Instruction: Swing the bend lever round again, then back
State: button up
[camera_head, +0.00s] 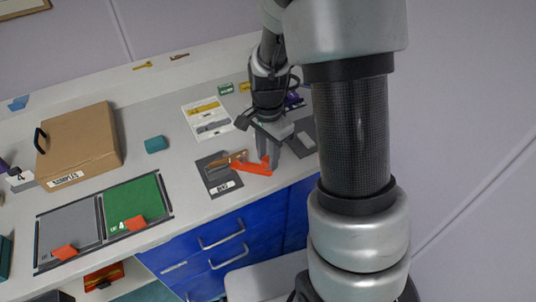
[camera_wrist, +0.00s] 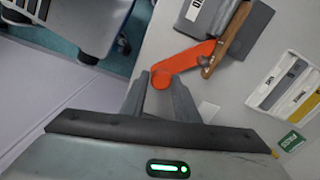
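The orange bend lever (camera_head: 254,168) lies over the dark bending plate (camera_head: 217,181) at the table's front. A brown strip (camera_head: 227,160) lies along the plate beside the lever. In the wrist view the lever (camera_wrist: 188,57) runs from its round free end up to the brown strip (camera_wrist: 230,36), near a round pin. My gripper (camera_head: 268,160) is low over the lever's free end. In the wrist view my gripper's fingers (camera_wrist: 160,80) stand on both sides of that round end and appear to touch it. The lower part of the grip is hidden.
A white card with yellow and grey bars (camera_head: 207,118) lies behind the plate. A teal block (camera_head: 156,144), a cardboard box (camera_head: 80,146) and a green-and-grey tray (camera_head: 100,216) are to the left. Blue drawers (camera_head: 222,243) are below the front edge.

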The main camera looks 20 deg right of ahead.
jog(key=shift+o, duration=1.4)
notch_tip(320, 180, up, 17)
jog(key=p, duration=0.2)
jog(key=shift+r, duration=0.2)
